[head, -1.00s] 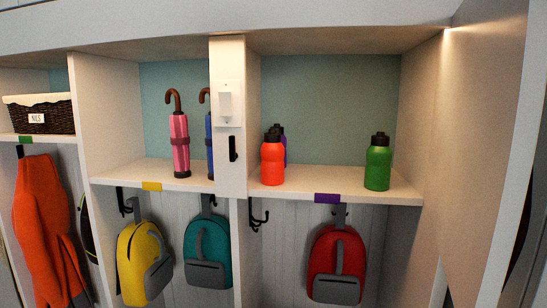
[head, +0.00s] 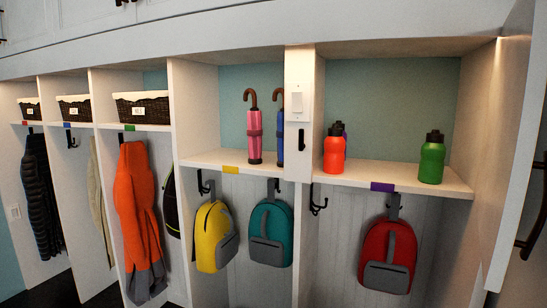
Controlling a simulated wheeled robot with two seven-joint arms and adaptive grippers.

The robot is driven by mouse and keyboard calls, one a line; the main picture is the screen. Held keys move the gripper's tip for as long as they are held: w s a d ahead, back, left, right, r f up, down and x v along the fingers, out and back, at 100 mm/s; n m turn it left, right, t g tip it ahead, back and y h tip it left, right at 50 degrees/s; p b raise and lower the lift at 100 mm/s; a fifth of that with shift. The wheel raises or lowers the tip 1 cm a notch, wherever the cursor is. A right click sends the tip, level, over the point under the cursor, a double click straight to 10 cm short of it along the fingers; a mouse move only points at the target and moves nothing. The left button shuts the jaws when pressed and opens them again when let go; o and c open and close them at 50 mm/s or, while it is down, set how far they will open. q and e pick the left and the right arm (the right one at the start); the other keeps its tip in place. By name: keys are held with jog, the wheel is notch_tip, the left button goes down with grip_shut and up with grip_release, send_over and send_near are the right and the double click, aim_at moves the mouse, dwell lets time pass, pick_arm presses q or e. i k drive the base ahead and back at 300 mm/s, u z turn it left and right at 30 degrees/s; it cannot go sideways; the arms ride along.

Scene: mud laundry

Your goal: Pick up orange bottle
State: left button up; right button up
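The orange bottle (head: 334,152) has a black cap and stands upright on the right-hand cubby shelf (head: 400,176), close to the divider at its left. A purple bottle (head: 344,132) stands right behind it, mostly hidden. A green bottle (head: 432,160) with a black cap stands upright farther right on the same shelf. Neither of my grippers shows in the head view.
A divider with a white switch plate (head: 297,102) separates this shelf from one with a pink umbrella (head: 254,135) and a blue umbrella (head: 280,135). Red (head: 388,255), teal (head: 270,234) and yellow (head: 214,237) backpacks hang below. A side panel (head: 508,150) stands at right.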

aim_at(334, 142)
jog(key=u, duration=1.35)
jog(key=i, duration=0.75)
jog(key=z, duration=0.2)
